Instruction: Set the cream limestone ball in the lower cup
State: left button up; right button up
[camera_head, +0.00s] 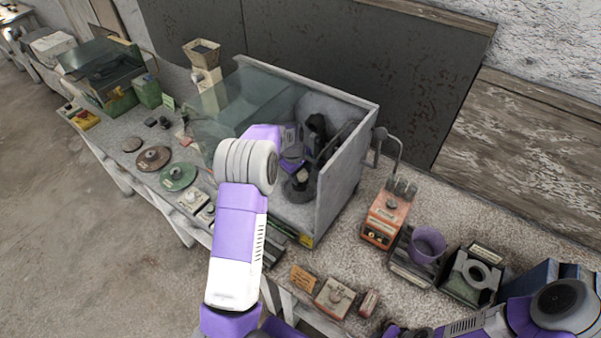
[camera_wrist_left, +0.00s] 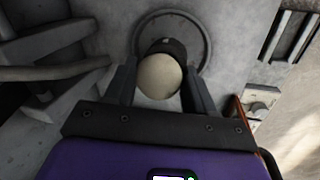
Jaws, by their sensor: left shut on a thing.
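The cream limestone ball (camera_wrist_left: 159,77) sits between the two fingers of my left gripper (camera_wrist_left: 158,92), which is shut on it. Just beyond the ball in the wrist view is a dark cup-like piece (camera_wrist_left: 166,46), partly hidden by the ball, over a round grey base (camera_wrist_left: 205,38). I cannot tell whether ball and cup touch. In the head view my left gripper (camera_head: 302,166) reaches into the open-fronted cabinet, above a dark round base (camera_head: 298,191); the ball is small there. At the bottom edge, my right gripper (camera_head: 402,331) is partly cut off and its jaws are unclear.
The grey cabinet (camera_head: 339,185) has side walls and a tilted glass pane (camera_head: 235,98) close to my left arm. Dark upright parts (camera_head: 318,130) stand inside. An orange box (camera_head: 384,218) and a purple cup (camera_head: 427,245) stand to the right; discs (camera_head: 178,177) lie left.

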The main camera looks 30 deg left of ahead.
pick_arm(q)
jog(key=shift+f+b, duration=0.3)
jog(key=shift+f, duration=0.15)
pick_arm(e)
jog(key=shift+f, duration=0.3)
pick_arm(q)
jog(key=o, duration=1.1)
jog(key=shift+r, duration=0.1)
jog(key=shift+w+p+v, duration=0.2)
jog(key=shift+p+v, duration=0.5)
jog(key=shift+v, duration=0.3)
jog(key=shift+w+p+v, duration=0.2)
jog(key=shift+p+v, duration=0.5)
jog(key=shift+v, duration=0.25)
pick_arm(e)
jog(key=shift+r, duration=1.4)
pick_arm(q)
jog(key=shift+d, duration=0.15)
